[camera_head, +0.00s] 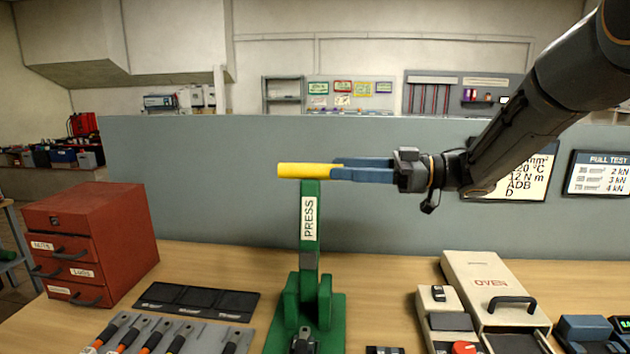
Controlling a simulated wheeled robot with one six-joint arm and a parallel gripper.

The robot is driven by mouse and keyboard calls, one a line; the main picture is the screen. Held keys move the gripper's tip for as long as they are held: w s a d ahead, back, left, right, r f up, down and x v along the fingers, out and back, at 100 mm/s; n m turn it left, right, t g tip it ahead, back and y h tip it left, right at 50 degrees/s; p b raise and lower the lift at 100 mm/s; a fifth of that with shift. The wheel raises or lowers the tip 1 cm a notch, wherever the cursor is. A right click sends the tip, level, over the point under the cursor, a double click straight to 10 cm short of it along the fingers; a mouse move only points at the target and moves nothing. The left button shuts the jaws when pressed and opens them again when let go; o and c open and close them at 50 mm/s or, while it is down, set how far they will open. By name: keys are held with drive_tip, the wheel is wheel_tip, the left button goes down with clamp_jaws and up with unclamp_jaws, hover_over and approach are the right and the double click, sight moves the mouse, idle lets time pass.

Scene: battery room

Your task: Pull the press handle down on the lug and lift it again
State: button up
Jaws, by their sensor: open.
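A green press (311,265) with the label "PRESS" stands on the wooden bench. Its yellow handle (303,170) lies level at the top of the green upright lever. My gripper (338,170) reaches in from the right, its blue fingers level and at the handle's right end. The fingers are open and overlap that end in the picture; I cannot tell whether they touch it. A dark part sits at the press's foot, at the bottom edge of the view. I cannot make out the lug there.
A red drawer cabinet (112,225) stands at left. A black tray (197,300) and several orange-and-black tools lie left of the press. A pale oven (482,262) stands at right. A grey-blue partition (200,190) rises behind the bench.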

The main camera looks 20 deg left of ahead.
sight(309, 179)
drive_tip(key=shift+a+f+g, duration=0.1)
drive_tip(key=shift+f+g, duration=0.2)
drive_tip(key=shift+f, duration=0.15)
drive_tip(key=p+x, duration=0.2)
drive_tip(key=x, duration=0.5)
drive_tip(key=shift+s+a+f, duration=0.1)
drive_tip(key=shift+a, duration=0.2)
clamp_jaws()
